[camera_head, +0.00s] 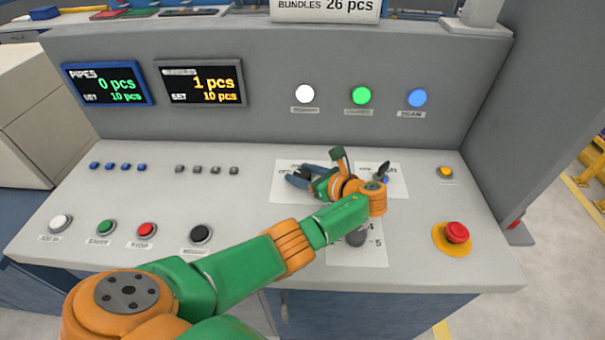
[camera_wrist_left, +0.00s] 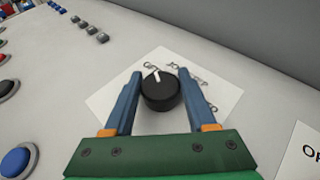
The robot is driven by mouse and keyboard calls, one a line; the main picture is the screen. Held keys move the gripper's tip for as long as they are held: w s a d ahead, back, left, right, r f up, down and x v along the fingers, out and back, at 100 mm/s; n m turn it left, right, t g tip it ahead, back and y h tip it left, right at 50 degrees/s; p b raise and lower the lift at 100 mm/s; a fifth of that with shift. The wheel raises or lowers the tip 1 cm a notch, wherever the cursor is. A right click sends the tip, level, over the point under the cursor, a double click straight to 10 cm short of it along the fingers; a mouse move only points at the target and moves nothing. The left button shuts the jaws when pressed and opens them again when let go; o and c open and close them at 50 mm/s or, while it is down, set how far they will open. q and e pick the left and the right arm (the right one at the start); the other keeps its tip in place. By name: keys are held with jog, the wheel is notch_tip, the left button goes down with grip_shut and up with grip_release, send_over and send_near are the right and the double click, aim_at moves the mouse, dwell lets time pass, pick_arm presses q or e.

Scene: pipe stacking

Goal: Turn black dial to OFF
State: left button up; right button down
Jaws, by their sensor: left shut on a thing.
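The black dial (camera_wrist_left: 160,92) sits on a white label sheet (camera_wrist_left: 112,104) on the console top. Its white pointer mark aims up and slightly left in the wrist view, near one of several small labels, too blurred to read. My left gripper (camera_wrist_left: 160,76) has its blue fingers on either side of the dial and is shut on it. In the head view, my left gripper (camera_head: 299,174) reaches the sheet from the right, its fingers and wrist covering most of the dial. My right gripper is not in view.
Another dark knob (camera_head: 356,238) stands below my forearm, and a black switch (camera_head: 382,171) stands to the right. A red emergency button (camera_head: 457,232) is at the right. Several buttons line the left, including a black one (camera_head: 200,234). Two displays (camera_head: 201,83) are on the back panel.

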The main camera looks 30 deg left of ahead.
pick_arm(q)
jog(key=o, duration=1.4)
jog(key=v, duration=0.7)
jog(key=shift+d, duration=0.1)
